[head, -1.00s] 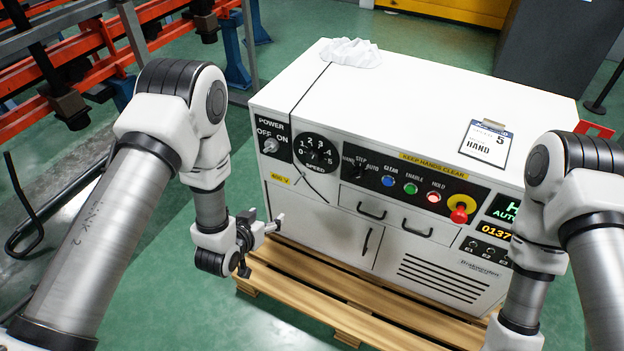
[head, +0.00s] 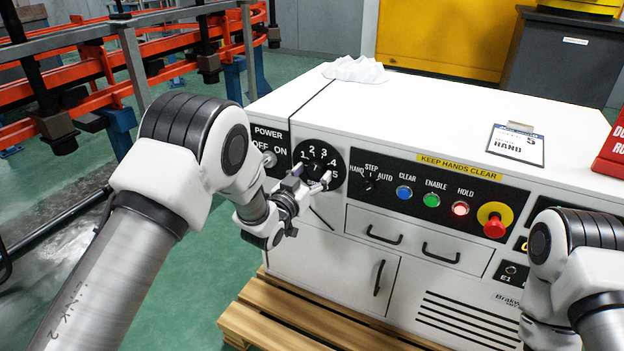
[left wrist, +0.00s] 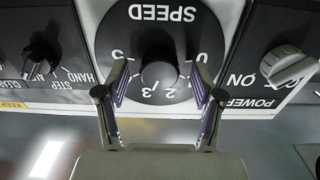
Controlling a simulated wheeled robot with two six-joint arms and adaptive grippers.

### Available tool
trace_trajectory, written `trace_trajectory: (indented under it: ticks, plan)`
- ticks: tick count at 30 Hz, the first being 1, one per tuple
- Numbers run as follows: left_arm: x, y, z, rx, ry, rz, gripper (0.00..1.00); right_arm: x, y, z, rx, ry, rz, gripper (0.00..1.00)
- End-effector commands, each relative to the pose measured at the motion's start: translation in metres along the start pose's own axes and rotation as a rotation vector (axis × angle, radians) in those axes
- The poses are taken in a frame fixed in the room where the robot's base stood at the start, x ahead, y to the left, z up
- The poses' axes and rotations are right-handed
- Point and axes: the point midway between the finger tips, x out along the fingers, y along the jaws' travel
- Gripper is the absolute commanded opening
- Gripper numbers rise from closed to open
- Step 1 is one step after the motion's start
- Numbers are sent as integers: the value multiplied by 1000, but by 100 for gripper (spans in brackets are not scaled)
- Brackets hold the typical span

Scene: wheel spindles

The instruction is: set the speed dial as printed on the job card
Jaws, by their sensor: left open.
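The black speed dial (head: 326,155) is on the left of the white machine's front, with numbers around its knob. My left gripper (head: 311,176) is open in front of the dial and partly hides it. In the left wrist view the scale (left wrist: 132,45) appears upside down, and the dark round knob (left wrist: 158,76) shows between the open fingers (left wrist: 160,84), apart from both. I cannot tell the knob's setting. The job card (head: 516,147) lies on the machine top and reads 5 and HAND. My right gripper is out of view.
The power switch (head: 268,159) is left of the dial, and the mode selector (head: 370,184) is right of it. Blue, green and red buttons and a red mushroom button (head: 494,227) follow. A white cloth (head: 355,69) lies on top. A red sign (head: 610,152) stands at right.

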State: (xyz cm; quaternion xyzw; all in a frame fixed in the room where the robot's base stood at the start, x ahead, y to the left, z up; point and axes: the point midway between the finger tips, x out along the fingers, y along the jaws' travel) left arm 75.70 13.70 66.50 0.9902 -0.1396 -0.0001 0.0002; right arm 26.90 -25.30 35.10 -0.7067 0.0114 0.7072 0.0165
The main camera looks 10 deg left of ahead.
Motion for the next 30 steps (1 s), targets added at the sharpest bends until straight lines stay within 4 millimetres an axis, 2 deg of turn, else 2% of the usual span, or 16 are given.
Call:
trace_trajectory:
  ticks: [8,9,13,23,30]
  plan:
    - [5,0,0,0,0,0,67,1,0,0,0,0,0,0]
    - [5,0,0,0,0,0,53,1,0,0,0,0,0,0]
    - [4,0,0,0,0,0,7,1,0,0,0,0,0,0]
    - [4,0,0,15,0,0,7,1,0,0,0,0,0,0]
    - [4,0,0,99,0,0,7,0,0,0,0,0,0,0]
